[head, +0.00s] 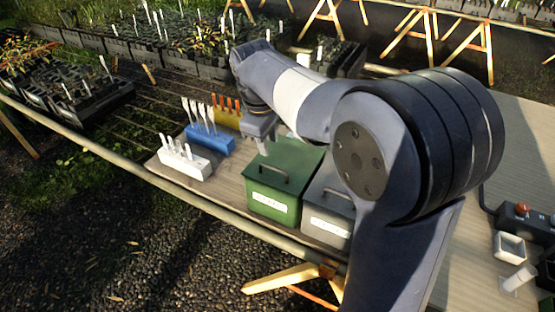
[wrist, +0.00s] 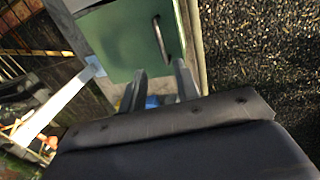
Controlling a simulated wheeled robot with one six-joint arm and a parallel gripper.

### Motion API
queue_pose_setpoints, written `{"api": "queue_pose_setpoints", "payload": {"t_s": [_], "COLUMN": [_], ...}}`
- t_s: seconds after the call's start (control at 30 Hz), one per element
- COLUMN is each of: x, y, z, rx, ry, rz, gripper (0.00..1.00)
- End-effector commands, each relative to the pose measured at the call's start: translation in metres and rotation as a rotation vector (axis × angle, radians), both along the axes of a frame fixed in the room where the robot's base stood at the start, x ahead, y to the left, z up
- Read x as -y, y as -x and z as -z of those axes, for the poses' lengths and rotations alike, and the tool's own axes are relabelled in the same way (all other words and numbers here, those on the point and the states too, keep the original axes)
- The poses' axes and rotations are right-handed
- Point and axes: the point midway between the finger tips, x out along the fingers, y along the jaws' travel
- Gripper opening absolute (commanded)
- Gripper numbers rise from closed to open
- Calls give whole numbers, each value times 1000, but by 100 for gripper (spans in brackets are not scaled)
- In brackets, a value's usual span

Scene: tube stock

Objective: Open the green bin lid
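The green bin (head: 272,206) stands on the table with its lid (head: 292,160) down. A dark bar handle (head: 268,172) is on top of the lid. In the wrist view the green lid (wrist: 118,40) fills the upper middle, with its curved handle (wrist: 160,38) near the right side. My gripper (head: 263,147) is above the lid's far left part, apart from the handle. In the wrist view its two fingers (wrist: 160,68) are spread with nothing between them, just below the handle. My arm hides part of the view to the right.
A grey bin (head: 325,222) stands close at the green bin's right. A blue rack (head: 209,140), a white rack (head: 184,165) and a yellow rack (head: 226,117) with tags stand to the left. A control box (head: 525,222) and small white cups (head: 509,247) are at the far right.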

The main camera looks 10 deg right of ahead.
Motion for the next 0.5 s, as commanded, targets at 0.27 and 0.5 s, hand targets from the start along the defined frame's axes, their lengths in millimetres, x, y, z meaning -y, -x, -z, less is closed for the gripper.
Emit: {"api": "queue_pose_setpoints", "payload": {"t_s": [0.27,0.5], "x": [7,10], "y": [-8,-13], "z": [54,82], "rx": [-5,-3], "ry": [1,0], "rz": [2,1], "gripper": [31,31]}}
